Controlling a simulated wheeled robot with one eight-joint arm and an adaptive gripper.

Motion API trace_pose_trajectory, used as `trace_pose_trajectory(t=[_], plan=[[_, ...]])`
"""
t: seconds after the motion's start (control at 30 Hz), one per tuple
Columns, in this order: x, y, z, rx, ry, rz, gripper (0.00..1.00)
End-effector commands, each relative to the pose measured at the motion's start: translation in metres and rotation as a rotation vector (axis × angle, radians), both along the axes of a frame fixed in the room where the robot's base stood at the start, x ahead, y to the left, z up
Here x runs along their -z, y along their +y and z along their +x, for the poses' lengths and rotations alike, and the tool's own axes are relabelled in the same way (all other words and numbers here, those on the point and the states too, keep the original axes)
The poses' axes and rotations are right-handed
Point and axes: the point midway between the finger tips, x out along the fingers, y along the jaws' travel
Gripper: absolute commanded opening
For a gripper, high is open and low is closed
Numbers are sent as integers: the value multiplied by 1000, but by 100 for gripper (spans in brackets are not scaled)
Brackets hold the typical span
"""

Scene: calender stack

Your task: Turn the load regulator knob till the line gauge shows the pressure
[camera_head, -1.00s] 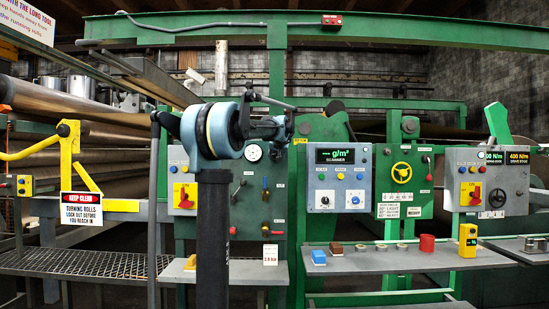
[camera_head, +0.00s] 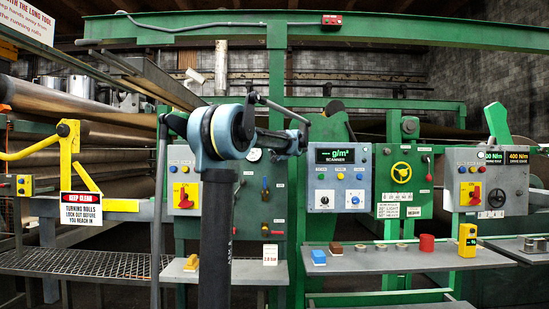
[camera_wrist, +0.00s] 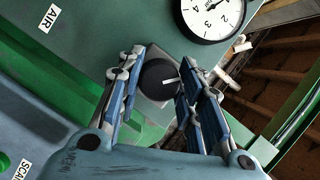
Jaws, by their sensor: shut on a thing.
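In the wrist view a round black knob (camera_wrist: 154,84) with a white pointer mark sits on the green panel. My gripper (camera_wrist: 158,72) has one finger on each side of it and is shut on it. The white line gauge (camera_wrist: 207,14) is just above and right of the knob, cut by the top edge. Some of its numerals show, but I cannot make out a sure reading. In the head view my gripper (camera_head: 298,140) is at the upper part of the green panel, and the knob is hidden there. The gauge (camera_head: 254,157) is partly covered by my arm.
A small white card (camera_head: 270,255) stands on the shelf below the panel; its print is too small to read surely. Right of it are the scanner box (camera_head: 339,190) and a grey shelf (camera_head: 400,262) with several small items. A warning sign (camera_head: 81,208) hangs at left.

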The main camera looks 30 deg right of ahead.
Motion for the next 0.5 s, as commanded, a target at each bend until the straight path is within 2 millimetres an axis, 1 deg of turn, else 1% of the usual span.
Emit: trace_pose_trajectory(t=[0.5], plan=[[3, 1, -1, -2, -252, 414, 10]])
